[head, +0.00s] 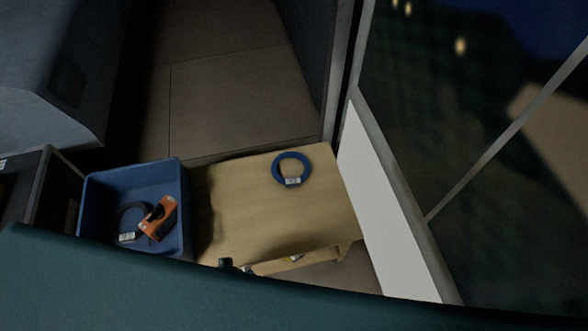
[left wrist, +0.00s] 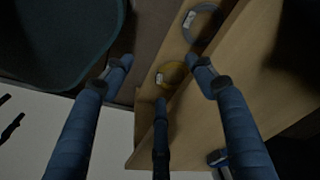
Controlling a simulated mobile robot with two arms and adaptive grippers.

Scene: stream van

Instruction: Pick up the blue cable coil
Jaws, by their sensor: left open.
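The blue cable coil (head: 276,168) lies flat on the light wooden table top (head: 235,205) in the head view, near its far edge, with a white tag at its lower side. My left gripper (left wrist: 161,66) shows in the left wrist view with its blue fingers spread and nothing between them. Beyond the fingers are a yellow coil (left wrist: 181,69) and a grey-looking coil (left wrist: 191,31), both tagged, on a wooden surface. A small blue part at the bottom of that view is too dark to name. My right gripper is not in view.
A blue bin (head: 84,208) left of the table holds a black coil (head: 119,217) and an orange item (head: 163,219). A lower wooden board (head: 315,257) shows under the table's near edge. A pale panel (head: 370,200) and window stand at the right. The table top around the coil is clear.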

